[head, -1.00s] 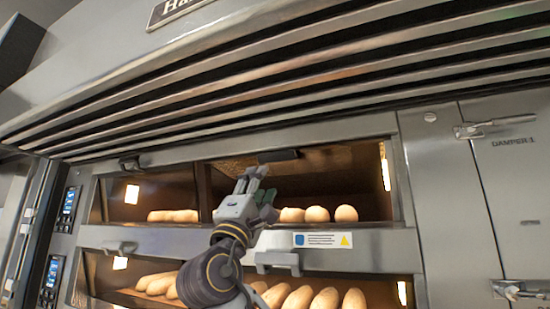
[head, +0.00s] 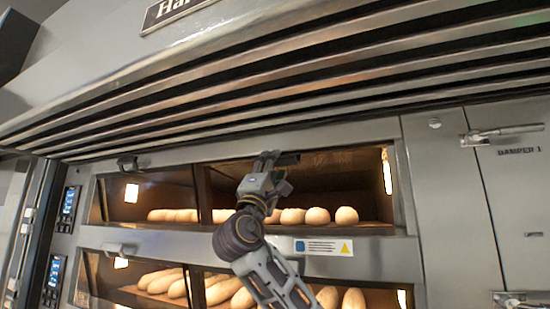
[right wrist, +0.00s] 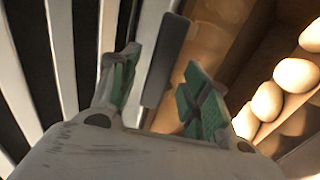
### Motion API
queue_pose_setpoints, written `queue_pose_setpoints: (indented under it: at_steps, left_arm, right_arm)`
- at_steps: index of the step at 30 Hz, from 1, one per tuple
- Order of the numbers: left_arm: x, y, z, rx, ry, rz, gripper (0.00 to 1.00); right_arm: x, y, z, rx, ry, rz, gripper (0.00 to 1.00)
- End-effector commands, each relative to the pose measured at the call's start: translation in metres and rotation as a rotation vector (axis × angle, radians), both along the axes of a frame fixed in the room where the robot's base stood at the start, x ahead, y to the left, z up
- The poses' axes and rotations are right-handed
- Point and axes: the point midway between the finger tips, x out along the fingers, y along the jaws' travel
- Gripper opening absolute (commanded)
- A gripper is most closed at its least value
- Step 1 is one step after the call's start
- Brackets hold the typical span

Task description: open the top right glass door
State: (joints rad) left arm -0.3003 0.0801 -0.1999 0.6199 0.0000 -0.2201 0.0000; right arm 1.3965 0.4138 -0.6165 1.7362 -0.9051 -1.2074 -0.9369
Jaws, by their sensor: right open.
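The top right glass door (head: 335,170) of the oven looks shut, with round loaves visible behind its glass. Its handle, a dark grey bar (right wrist: 168,55), shows in the right wrist view. My right gripper (head: 276,159) is at the door's top edge and hides the handle in the head view. In the right wrist view the gripper (right wrist: 160,72) is open, its green-padded fingers apart with the bar between or just beyond their tips. I cannot tell whether they touch it. My left gripper is not in view.
A slatted metal hood (head: 300,85) juts out just above the door. The top left glass door (head: 150,190) has its own handle (head: 128,163). A lower deck with loaves (head: 160,282) lies below. A steel damper panel (head: 515,190) with latches is at the right.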

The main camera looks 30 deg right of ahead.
Motion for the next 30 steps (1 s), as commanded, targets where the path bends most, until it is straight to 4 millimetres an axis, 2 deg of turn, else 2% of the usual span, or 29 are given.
queue_pose_setpoints:
  at_steps: [3,9,21,23,30]
  left_arm:
    - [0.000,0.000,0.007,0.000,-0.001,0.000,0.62]
    - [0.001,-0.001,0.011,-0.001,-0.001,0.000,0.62]
    - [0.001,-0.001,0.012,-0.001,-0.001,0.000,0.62]
    - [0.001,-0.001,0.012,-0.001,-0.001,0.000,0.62]
    - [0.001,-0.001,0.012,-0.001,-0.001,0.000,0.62]
  right_arm:
    - [0.006,-0.006,0.011,0.000,0.002,-0.001,0.46]
    - [0.012,-0.013,0.019,0.000,0.001,-0.001,0.46]
    - [0.014,-0.015,0.021,0.000,0.000,0.000,0.46]
    - [0.014,-0.015,0.021,0.000,0.000,0.000,0.41]
    - [0.014,-0.015,0.021,0.001,0.001,0.000,0.10]
